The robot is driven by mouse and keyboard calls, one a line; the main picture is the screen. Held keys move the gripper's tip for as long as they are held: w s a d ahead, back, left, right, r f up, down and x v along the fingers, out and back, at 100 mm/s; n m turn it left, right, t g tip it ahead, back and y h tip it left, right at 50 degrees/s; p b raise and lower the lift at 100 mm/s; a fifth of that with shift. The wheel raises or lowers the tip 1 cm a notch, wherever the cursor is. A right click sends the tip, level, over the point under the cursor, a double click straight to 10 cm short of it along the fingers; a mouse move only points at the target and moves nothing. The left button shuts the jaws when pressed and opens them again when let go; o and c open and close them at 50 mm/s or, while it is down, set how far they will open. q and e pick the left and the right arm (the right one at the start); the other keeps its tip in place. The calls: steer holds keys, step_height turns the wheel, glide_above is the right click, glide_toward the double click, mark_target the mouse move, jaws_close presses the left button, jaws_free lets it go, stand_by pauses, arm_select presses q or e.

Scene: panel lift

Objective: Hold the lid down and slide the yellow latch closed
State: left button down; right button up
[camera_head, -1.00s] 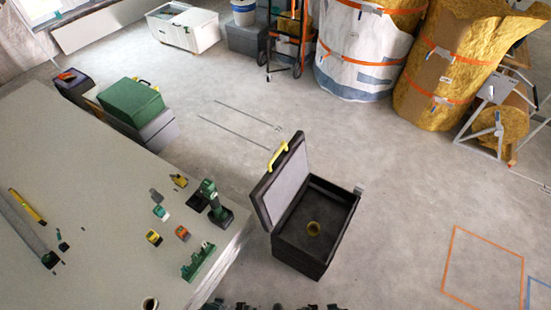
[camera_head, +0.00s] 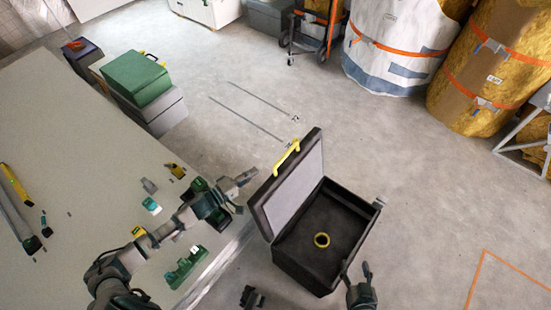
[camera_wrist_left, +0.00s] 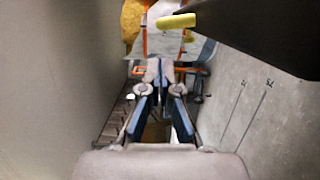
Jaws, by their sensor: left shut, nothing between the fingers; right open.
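A dark open box (camera_head: 300,275) stands on the floor right of the white panel-topped bench. Its lid (camera_head: 292,188) is tilted up on the left side, grey inside. A yellow bar (camera_head: 287,158) sits on the lid's upper edge; I cannot tell if it is the latch. The left wrist view shows the dark lid (camera_wrist_left: 265,32) and yellow bar (camera_wrist_left: 176,20) at upper right. My left gripper (camera_head: 250,177) is shut and empty, just left of the lid; its fingertips (camera_wrist_left: 160,72) show there too. My right gripper (camera_head: 356,270) is open by the box's front right corner.
Wrapped rolls (camera_head: 395,40) stand at the back right. The floor behind and right of the box is clear.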

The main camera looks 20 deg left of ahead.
arm_select(q)
steer(key=b+x, duration=0.2)
steer(key=x, duration=0.6)
steer(key=shift+w, duration=0.3)
arm_select(e)
steer(key=shift+w+a+r+t+y, duration=0.25)
steer(key=shift+w+r+t, duration=0.25)
steer(key=shift+r+t, duration=0.25)
steer(key=shift+w+a+r+t+y, duration=0.15)
steer(key=shift+w+a+r+t, duration=0.25)
steer(key=shift+r+t, duration=0.4)
steer(key=shift+w+a+r+t+y, duration=0.2)
steer(key=shift+w+r+t, duration=0.35)
steer(key=shift+r, duration=0.35)
arm_select(q)
steer(key=shift+f, duration=0.1)
